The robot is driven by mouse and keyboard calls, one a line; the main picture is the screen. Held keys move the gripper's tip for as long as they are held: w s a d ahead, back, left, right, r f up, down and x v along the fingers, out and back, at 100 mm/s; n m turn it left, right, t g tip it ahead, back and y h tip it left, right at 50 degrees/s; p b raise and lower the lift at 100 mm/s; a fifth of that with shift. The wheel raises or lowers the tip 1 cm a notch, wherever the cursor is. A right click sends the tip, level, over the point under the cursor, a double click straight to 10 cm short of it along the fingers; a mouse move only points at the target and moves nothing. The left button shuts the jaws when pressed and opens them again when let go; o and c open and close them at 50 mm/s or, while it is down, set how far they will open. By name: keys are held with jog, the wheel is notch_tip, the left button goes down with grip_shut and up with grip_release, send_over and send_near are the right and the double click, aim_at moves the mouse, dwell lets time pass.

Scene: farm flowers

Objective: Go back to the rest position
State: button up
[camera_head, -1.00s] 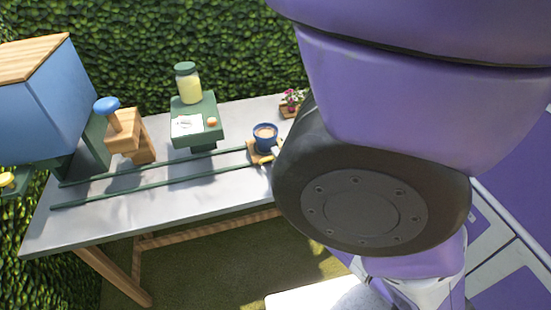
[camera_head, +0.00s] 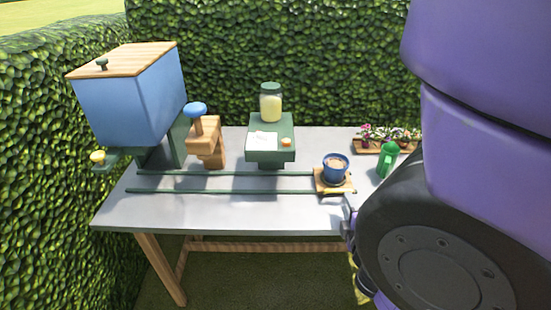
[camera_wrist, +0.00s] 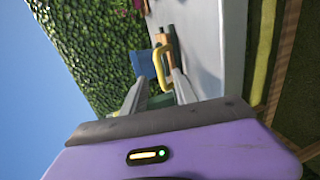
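My gripper (camera_wrist: 160,76) is open in the wrist view, its two grey fingers spread apart. A yellow handle (camera_wrist: 170,62) shows between and beyond the fingertips; I cannot tell whether they touch it. In the head view my gripper (camera_head: 349,212) is partly hidden by my arm, at the table's front edge, close to the wooden carrier (camera_head: 322,186). A blue pot (camera_head: 335,174) with light brown contents stands on that carrier.
A grey table (camera_head: 225,212) holds two green rails (camera_head: 225,191), a blue hopper (camera_head: 125,100), a wooden stand (camera_head: 211,150), a green stand (camera_head: 270,154) with a jar (camera_head: 270,106), a green watering can (camera_head: 388,158) and potted flowers (camera_head: 367,134). Hedges enclose it.

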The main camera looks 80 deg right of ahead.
jog(key=shift+w+t, duration=0.3)
jog(key=w+a+r+m+t+y, duration=0.1)
jog(key=w+a+r+t+y, duration=0.15)
jog(key=w+a+t, duration=0.55)
jog(key=w+a+r+t+y, duration=0.2)
jog(key=w+a+t+y, duration=0.15)
jog(key=w+a, duration=0.85)
jog(key=a+r+t+y, duration=0.1)
jog(key=a+r+y, duration=0.3)
jog(key=a+y, duration=0.5)
jog(key=shift+a+t+y, duration=0.3)
jog(key=shift+a+t, duration=0.05)
jog(key=shift+a, duration=4.9)
jog(key=shift+d, duration=0.1)
